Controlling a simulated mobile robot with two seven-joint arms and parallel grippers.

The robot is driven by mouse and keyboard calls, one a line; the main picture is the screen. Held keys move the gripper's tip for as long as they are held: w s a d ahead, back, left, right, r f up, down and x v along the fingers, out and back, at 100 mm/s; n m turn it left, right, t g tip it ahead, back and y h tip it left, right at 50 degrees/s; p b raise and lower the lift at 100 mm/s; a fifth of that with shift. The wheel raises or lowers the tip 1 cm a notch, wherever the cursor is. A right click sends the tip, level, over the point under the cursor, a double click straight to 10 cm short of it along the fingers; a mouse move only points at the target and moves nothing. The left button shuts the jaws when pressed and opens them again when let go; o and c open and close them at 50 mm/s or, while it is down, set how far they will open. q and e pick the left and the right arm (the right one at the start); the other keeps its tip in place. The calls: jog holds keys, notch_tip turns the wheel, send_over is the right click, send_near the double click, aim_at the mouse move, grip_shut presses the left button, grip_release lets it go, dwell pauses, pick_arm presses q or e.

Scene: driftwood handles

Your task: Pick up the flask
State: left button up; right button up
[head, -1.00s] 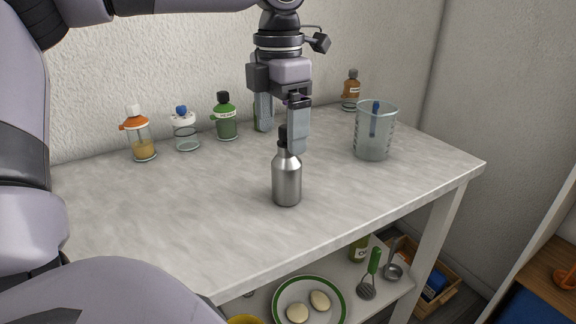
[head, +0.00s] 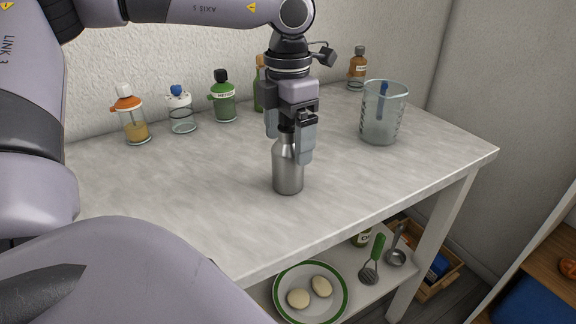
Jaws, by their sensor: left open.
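The flask (head: 288,174) is a silver metal bottle with a dark cap. It stands upright on the grey-white table (head: 190,206), near its middle. My left gripper (head: 289,150) points down over the flask's top and is open. One finger is to the left of the flask's neck and the other is to the right and in front of it. The gripper hides most of the cap. I cannot tell whether the fingers touch the flask. My right gripper is not in view.
A clear beaker (head: 371,125) with a blue item stands to the right. Along the wall are an orange-topped bottle (head: 131,118), a blue-topped jar (head: 181,112), a green bottle (head: 224,98) and a brown bottle (head: 357,68). A lower shelf holds a plate (head: 345,296). The table's left area is clear.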

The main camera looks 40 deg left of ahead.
pick_arm(q)
jog(key=shift+f, duration=0.2)
jog(key=c, duration=1.1)
jog(key=shift+r, duration=0.2)
